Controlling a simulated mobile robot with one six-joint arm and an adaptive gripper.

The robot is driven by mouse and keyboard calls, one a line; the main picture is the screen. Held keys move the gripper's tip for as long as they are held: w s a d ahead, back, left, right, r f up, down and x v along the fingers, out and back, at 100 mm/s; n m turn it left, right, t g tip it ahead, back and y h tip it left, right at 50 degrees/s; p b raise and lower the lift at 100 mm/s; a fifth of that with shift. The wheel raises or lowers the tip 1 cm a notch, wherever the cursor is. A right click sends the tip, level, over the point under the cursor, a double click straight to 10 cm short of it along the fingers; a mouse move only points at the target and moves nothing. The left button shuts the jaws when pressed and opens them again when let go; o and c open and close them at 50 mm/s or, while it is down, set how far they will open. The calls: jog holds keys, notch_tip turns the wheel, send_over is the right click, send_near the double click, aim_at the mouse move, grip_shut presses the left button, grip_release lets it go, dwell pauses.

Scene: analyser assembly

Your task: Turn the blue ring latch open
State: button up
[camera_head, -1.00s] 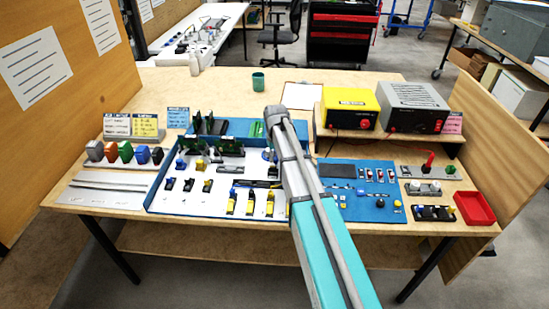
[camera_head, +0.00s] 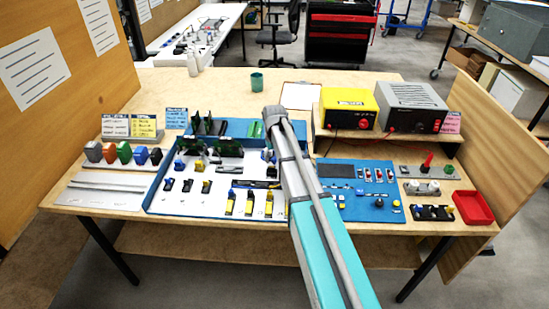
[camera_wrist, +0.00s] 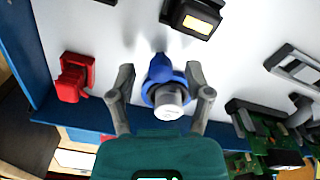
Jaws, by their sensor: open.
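The blue ring latch (camera_wrist: 160,67) shows in the wrist view on the white panel. It is a blue ring with a pointed tab towards the top, around a pale grey round post (camera_wrist: 169,103). My gripper (camera_wrist: 160,86) is open, with one grey finger on each side of the latch. I cannot tell whether either finger touches it. In the head view my own arm hides the latch and most of the gripper.
In the wrist view a red block (camera_wrist: 74,78) sits left of the latch, a black part with a yellow label (camera_wrist: 194,17) above it, and green circuit boards (camera_wrist: 268,140) at lower right. The blue tray wall (camera_wrist: 42,118) runs along the left.

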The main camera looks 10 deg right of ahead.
jog(key=shift+a, duration=0.15)
jog(key=shift+a+m, duration=0.35)
jog(key=shift+m, duration=0.5)
jog(key=shift+a+m, duration=0.3)
jog(key=shift+m, duration=0.55)
jog(key=m, duration=0.1)
jog(key=a+m, duration=0.1)
jog(key=m, duration=0.1)
jog(key=shift+w+a, duration=0.15)
jog(key=shift+a, duration=0.15)
jog(key=shift+r+m+p, duration=0.4)
jog(key=shift+p, duration=0.05)
notch_tip(320, 180, up, 13)
jog(key=p, duration=1.3)
jog(key=s+r+n+p, duration=0.2)
jog(key=s+n, duration=0.1)
jog(key=s, duration=0.9)
jog(key=s+r+n+p, duration=0.1)
jog(key=s+n, duration=0.2)
jog(key=s, duration=0.9)
jog(key=shift+s+a+r+p, duration=0.35)
jog(key=shift+s, duration=0.05)
jog(key=m+b, duration=0.3)
jog(key=b, duration=0.1)
send_over(266, 165)
jog(key=d, duration=0.1)
jog(key=f, duration=0.3)
jog(key=shift+s+d+f, duration=0.1)
jog(key=shift+s+f, duration=0.1)
jog(key=shift+f, duration=0.15)
